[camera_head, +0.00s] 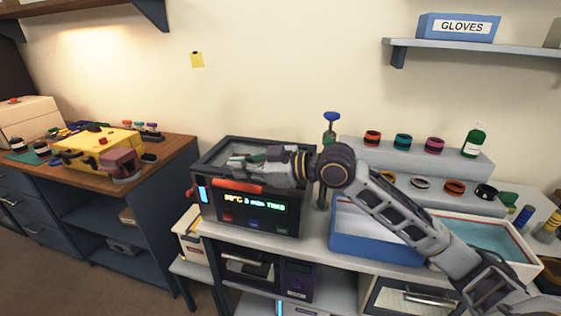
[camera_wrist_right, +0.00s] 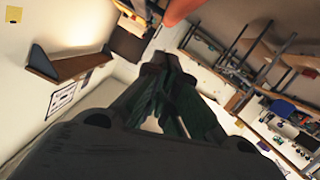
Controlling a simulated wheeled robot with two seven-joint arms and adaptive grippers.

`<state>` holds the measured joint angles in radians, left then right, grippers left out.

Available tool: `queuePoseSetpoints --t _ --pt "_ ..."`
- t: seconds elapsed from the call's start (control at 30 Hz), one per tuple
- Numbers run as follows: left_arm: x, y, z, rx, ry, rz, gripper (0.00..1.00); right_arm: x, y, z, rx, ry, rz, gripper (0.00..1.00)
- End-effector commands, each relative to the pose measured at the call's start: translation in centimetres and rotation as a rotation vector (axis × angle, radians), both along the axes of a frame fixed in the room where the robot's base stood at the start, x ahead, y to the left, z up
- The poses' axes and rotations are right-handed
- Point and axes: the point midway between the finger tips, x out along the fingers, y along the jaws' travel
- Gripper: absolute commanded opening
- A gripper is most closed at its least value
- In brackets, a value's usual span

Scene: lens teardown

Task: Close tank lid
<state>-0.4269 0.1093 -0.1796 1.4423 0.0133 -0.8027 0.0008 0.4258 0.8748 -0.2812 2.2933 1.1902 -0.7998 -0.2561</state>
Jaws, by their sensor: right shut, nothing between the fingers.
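The tank (camera_head: 250,225) is a dark box with a lit display reading a temperature and "3 min". It stands on the left end of the grey bench. Its top shows a dark frame around a grey area, and an orange-red handle (camera_head: 237,187) lies along the front top edge. The lid looks low and near flat, but my gripper hides part of it, so I cannot tell if it is fully down. My right gripper (camera_head: 236,161) is over the tank top, just behind the handle, shut and empty. Its fingers (camera_wrist_right: 165,85) also show in the right wrist view. My left gripper is not in view.
A blue tray (camera_head: 365,248) and a white tray (camera_head: 515,250) stand right of the tank. Behind them a stepped rack (camera_head: 410,155) holds coloured rings and a green bottle (camera_head: 474,140). A wooden bench (camera_head: 175,148) with a yellow box (camera_head: 98,150) stands left, across a gap.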

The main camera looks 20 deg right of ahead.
Motion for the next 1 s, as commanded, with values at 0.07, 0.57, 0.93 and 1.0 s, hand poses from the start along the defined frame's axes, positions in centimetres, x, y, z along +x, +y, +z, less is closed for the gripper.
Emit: queuePoseSetpoints --t 0.07,0.57,0.93,1.0 --pt "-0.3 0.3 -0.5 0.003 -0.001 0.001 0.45 0.0 0.0 0.3 0.001 -0.001 0.0 0.0" --pt "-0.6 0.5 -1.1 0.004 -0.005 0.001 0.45 -1.4 -1.7 1.0 -0.001 -0.001 -0.002 0.0" --pt "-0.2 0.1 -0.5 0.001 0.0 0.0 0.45 -3.1 -3.6 1.6 -0.001 0.0 -0.001 0.0" --pt "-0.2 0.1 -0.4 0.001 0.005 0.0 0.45 -3.4 -3.9 1.7 0.0 0.0 -0.001 0.0"
